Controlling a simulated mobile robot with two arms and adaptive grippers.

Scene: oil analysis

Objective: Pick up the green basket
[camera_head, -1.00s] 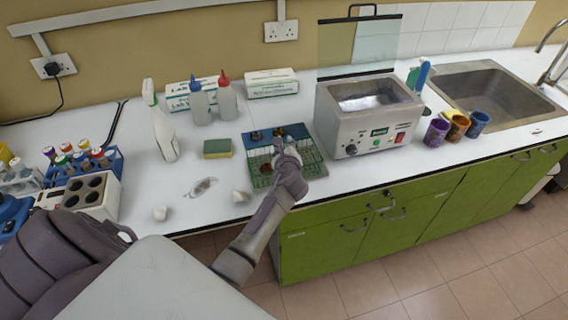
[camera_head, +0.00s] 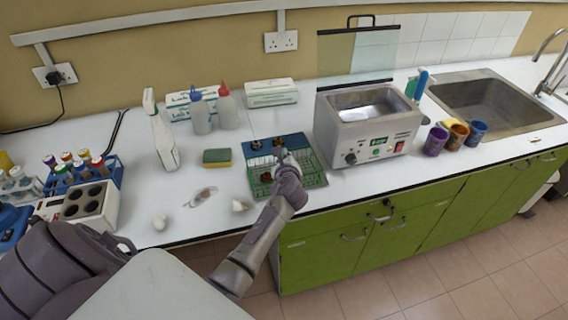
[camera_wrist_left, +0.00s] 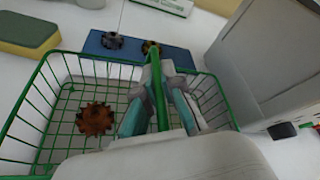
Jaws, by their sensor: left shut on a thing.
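The green wire basket (camera_head: 258,188) sits on the white counter, left of the grey metal bath. In the left wrist view the basket (camera_wrist_left: 45,88) is open-topped with a wire mesh floor, and a rusty brown gear (camera_wrist_left: 95,119) lies in it. Its green handle (camera_wrist_left: 157,92) stands up between my left fingers. My left gripper (camera_head: 281,158) is over the basket, and in the left wrist view it (camera_wrist_left: 158,108) is shut on the handle. My gripper hides part of the basket. My right gripper is not in view.
A blue tray (camera_head: 292,140) with dark gears lies just behind the basket. The grey bath (camera_head: 368,140) stands close on the right. Colored cups and a sink (camera_head: 490,100) are farther right.

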